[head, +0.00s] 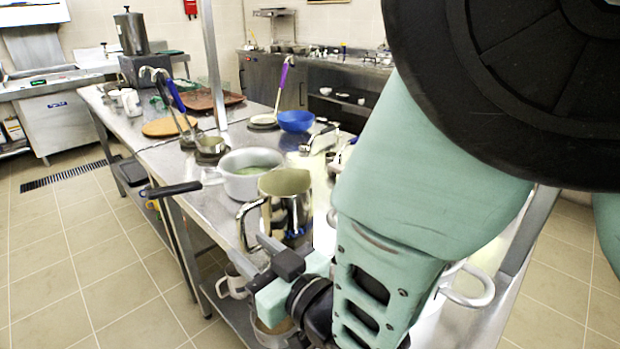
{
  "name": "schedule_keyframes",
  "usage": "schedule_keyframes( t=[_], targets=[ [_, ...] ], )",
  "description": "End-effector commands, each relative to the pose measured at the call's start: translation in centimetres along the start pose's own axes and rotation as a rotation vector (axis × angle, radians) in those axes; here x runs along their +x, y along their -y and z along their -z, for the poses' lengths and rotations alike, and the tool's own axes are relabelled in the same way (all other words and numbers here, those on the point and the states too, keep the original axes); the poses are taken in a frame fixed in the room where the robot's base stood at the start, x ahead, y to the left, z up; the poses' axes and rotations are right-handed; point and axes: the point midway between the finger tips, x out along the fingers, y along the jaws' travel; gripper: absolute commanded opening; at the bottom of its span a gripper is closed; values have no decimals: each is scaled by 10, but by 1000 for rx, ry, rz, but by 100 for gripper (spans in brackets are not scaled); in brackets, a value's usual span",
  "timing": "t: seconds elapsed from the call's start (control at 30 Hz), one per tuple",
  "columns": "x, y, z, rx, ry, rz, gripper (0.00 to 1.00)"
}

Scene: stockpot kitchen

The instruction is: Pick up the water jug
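The water jug appears to be the shiny metal jug (287,212) standing upright near the front edge of the steel table. Its handle (243,222) is on its left side, toward the table edge. My gripper (272,250) is just in front of and below the jug in the picture, with its dark fingers close to the jug's lower front. I cannot tell whether the fingers touch the jug or how far apart they are. My arm hides the table to the right of the jug.
A grey pot (248,184) with greenish contents stands just behind the jug, its black handle (172,189) jutting past the table's left edge. A blue bowl (296,121), ladles and a wooden board (168,127) lie farther back. The tiled floor at left is clear.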

Motion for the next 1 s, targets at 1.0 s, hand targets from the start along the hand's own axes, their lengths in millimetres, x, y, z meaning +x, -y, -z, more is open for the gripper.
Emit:
schedule_keyframes(
  t=[1.0],
  targets=[
    [52,-2,2,-1,-4,0,0]
  ],
)
